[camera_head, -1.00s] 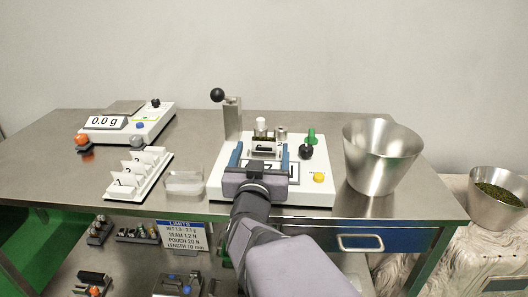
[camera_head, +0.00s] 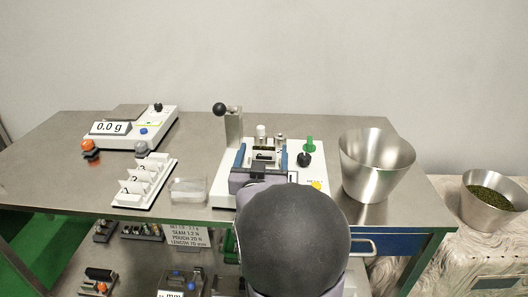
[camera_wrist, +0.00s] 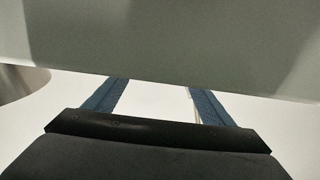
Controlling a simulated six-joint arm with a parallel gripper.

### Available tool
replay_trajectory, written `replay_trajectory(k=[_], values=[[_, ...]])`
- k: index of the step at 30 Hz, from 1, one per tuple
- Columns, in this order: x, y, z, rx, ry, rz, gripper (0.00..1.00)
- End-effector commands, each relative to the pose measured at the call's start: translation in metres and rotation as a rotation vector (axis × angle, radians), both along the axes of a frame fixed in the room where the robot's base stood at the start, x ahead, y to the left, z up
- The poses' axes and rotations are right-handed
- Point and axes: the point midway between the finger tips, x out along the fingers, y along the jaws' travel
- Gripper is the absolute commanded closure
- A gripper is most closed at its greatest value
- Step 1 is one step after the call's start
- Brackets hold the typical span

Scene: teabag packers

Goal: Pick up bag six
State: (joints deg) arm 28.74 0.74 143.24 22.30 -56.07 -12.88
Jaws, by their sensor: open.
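My gripper (camera_head: 262,157) is over the white sealing station in the middle of the table, its two blue fingers apart. Between them in the head view is a small pale piece with a dark band (camera_head: 264,154); I cannot tell whether it is a bag or part of the station. In the wrist view the fingers (camera_wrist: 157,90) are also spread, with a plain grey-green surface across the top. A white rack (camera_head: 157,199) with several upright numbered white cards or bags stands at the left. I cannot make out a number six on anything.
A scale (camera_head: 150,130) reading 0.0 g is at the back left. A clear tray (camera_head: 188,190) lies between rack and station. A post with a black ball (camera_head: 219,109) rises behind the gripper. A large metal bucket (camera_head: 376,170) stands at the right. My arm hides the station's front.

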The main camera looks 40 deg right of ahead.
Motion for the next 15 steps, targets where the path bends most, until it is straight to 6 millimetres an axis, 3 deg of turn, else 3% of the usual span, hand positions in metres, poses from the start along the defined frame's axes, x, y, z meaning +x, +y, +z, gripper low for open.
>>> replay_trajectory(k=[12,15], values=[[0.0050,-0.0053,-0.0003,0.000,0.000,0.001,0.23],[0.0049,-0.0053,-0.0002,0.000,0.000,0.000,0.45]])
